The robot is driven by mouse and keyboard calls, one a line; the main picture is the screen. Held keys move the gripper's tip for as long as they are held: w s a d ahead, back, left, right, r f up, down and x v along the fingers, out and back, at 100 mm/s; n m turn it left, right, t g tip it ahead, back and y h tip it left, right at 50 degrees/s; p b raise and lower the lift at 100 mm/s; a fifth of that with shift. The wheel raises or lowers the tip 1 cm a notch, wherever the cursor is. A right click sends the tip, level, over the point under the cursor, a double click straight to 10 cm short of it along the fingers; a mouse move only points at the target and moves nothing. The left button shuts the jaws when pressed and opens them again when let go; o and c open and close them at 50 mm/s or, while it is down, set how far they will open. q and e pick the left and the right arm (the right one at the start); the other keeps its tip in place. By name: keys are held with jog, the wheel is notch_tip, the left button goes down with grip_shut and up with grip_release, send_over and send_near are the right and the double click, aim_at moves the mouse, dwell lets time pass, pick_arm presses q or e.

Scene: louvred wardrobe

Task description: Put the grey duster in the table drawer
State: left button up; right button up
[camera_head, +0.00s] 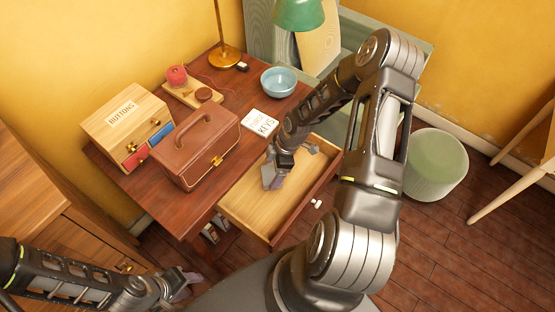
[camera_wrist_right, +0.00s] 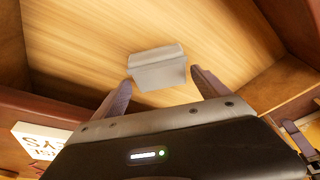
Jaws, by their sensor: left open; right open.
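The table drawer (camera_head: 248,207) is pulled open, and its pale wooden floor also shows in the right wrist view (camera_wrist_right: 85,40). The grey duster (camera_wrist_right: 158,68) shows as a light grey block against the drawer floor, between and slightly beyond my right fingertips. I cannot tell for sure whether it rests on the floor. My right gripper (camera_head: 290,166) is over the drawer, open, with a gap on both sides of the duster. In the head view the duster cannot be told apart from the gripper. My left gripper (camera_head: 182,283) is open and empty, low at the lower left, away from the table.
On the table (camera_head: 160,195) stand a brown case (camera_head: 195,150), a button box (camera_head: 128,120), a blue bowl (camera_head: 279,82), a lamp (camera_head: 224,56) and a white keys card (camera_head: 260,122) near the drawer.

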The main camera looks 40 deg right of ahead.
jog(key=v, duration=1.1)
jog(key=shift+r+b, duration=0.25)
jog(key=shift+b, duration=0.2)
jog(key=shift+s, duration=0.1)
